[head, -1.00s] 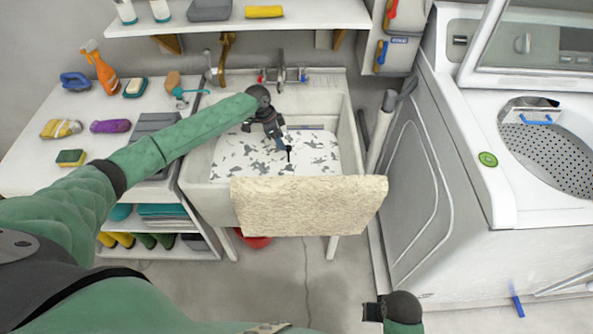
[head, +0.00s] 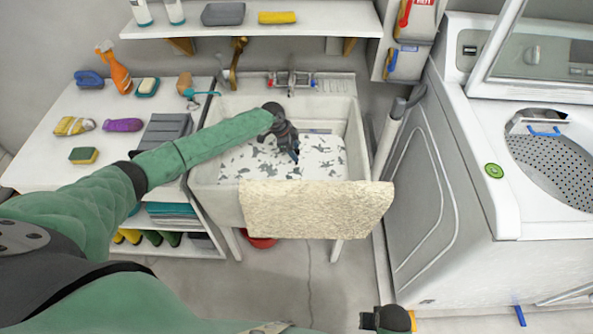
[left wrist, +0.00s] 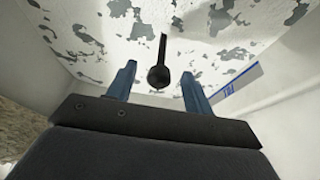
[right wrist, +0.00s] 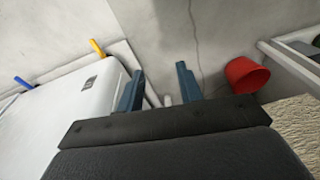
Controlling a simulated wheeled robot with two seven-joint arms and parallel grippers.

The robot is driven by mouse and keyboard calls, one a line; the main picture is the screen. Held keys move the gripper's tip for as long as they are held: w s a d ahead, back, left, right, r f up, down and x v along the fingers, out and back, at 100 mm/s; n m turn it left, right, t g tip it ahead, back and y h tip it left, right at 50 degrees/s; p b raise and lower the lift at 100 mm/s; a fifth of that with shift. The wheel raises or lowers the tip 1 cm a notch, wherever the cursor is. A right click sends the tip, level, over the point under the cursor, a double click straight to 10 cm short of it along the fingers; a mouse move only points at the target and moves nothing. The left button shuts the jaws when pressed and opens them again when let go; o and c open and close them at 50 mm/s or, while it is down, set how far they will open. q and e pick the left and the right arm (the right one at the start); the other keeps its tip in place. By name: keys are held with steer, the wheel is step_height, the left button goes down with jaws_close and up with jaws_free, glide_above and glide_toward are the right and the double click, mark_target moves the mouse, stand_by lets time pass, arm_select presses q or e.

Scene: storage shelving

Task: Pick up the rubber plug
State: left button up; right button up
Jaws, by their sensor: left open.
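The rubber plug (left wrist: 158,74) shows in the left wrist view as a black round knob with a thin dark stem, in the sink (head: 348,145) over its white, grey-flecked bottom. My left gripper (head: 292,154) reaches down into the sink. Its two blue fingers are open, one on each side of the plug in the left wrist view, with visible gaps to it. In the head view the gripper hides most or all of the plug. My right gripper (right wrist: 160,82) is open and empty, low in front of the washer, away from the sink.
A cream towel (head: 318,210) hangs over the sink's front edge. The faucet (head: 291,80) stands at the back. A side table (head: 60,180) with cleaning items is left, a washer (head: 440,200) right. A red bucket (right wrist: 246,75) is on the floor below.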

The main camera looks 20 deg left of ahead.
mark_target(296, 164)
arm_select(q)
steer(key=shift+p+x, duration=0.3)
steer(key=shift+x, duration=0.95)
arm_select(e)
steer(key=f, duration=0.3)
steer(key=shift+s+d+f, duration=0.2)
steer(key=shift+s+f, duration=0.1)
steer(key=shift+f, duration=0.05)
arm_select(q)
steer(key=shift+c, duration=0.2)
jaws_close()
